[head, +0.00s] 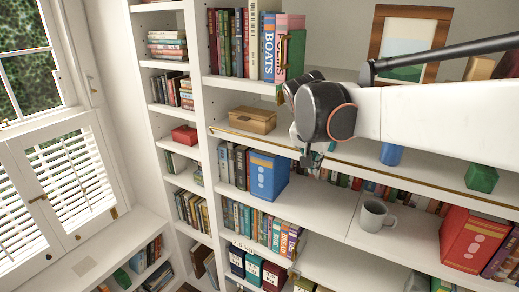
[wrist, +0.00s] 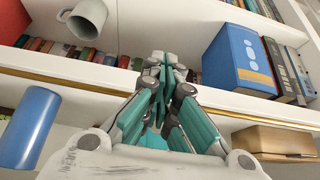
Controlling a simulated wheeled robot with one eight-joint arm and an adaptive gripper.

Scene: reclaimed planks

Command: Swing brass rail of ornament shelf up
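The brass rail (head: 255,139) runs along the front edge of the ornament shelf (head: 350,151). In the wrist view, which looks upside down, the rail (wrist: 60,82) crosses from left to right and passes behind my gripper (wrist: 165,62). My gripper's fingers are together, with nothing visible between them. Their tips reach past the rail's line in that view. In the head view my gripper (head: 311,162) is at the shelf's front edge near mid-span, partly covered by my arm. I cannot tell whether it touches the rail.
On the ornament shelf stand a wooden box (head: 252,120), a blue cylinder (head: 391,154) and a green block (head: 481,178). Below are a blue binder (head: 266,175), a grey mug (head: 375,215) and a red binder (head: 470,240). A window (head: 60,180) is at the left.

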